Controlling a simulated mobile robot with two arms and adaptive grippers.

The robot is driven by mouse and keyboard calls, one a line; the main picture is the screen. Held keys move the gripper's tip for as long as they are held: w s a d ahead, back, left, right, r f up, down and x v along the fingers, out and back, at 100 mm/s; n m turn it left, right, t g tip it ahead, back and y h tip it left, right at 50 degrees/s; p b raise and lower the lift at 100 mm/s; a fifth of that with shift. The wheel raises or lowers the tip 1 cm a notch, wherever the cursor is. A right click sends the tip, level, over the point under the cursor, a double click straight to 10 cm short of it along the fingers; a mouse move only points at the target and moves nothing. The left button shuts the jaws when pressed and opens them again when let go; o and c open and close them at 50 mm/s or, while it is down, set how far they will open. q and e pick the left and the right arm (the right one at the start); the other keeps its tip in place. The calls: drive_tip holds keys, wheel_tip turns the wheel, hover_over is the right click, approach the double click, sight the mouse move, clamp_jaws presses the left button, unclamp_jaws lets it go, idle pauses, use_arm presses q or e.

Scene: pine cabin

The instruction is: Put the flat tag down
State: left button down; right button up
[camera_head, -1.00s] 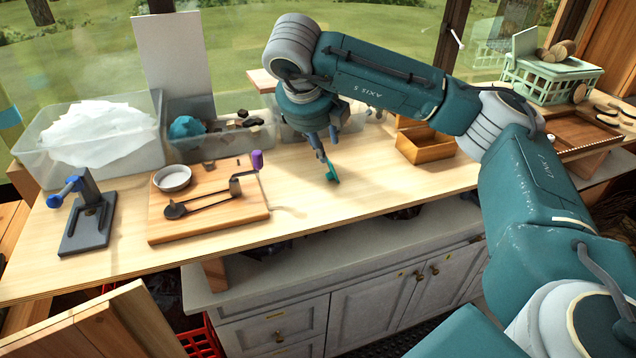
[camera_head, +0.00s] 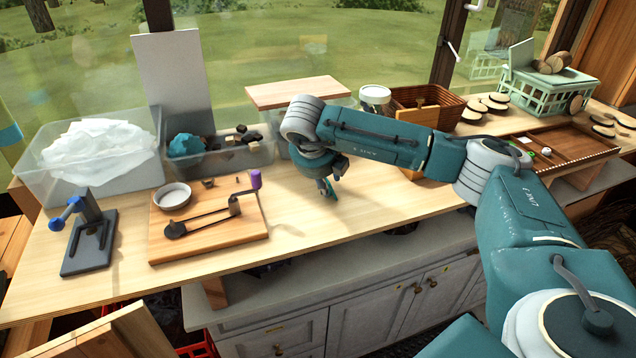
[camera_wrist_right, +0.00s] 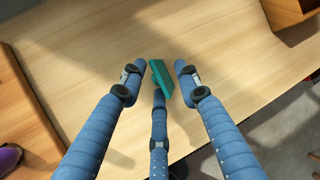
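The flat tag is a small teal piece. In the head view the tag (camera_head: 331,188) is at the fingertips of my right gripper (camera_head: 326,183), low over the bare middle of the wooden worktop (camera_head: 300,222). In the right wrist view the tag (camera_wrist_right: 162,79) lies between the fingertips of my right gripper (camera_wrist_right: 159,77), tilted. The two side fingers are spread, with clear gaps to the tag. The tag overlaps the tip of the middle finger; whether they touch, or whether the tag rests on the worktop, I cannot tell. My left gripper is not in view.
A wooden board (camera_head: 246,235) with a cranked tool and white dish (camera_head: 173,195) is left of the gripper. Clear bins (camera_head: 240,158) stand behind. A wooden tray (camera_head: 568,150) is at the right. Worktop in front of the gripper is bare.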

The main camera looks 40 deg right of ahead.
drive_tip(key=shift+a, duration=0.1)
clamp_jaws()
drive_tip(key=shift+r, duration=0.1)
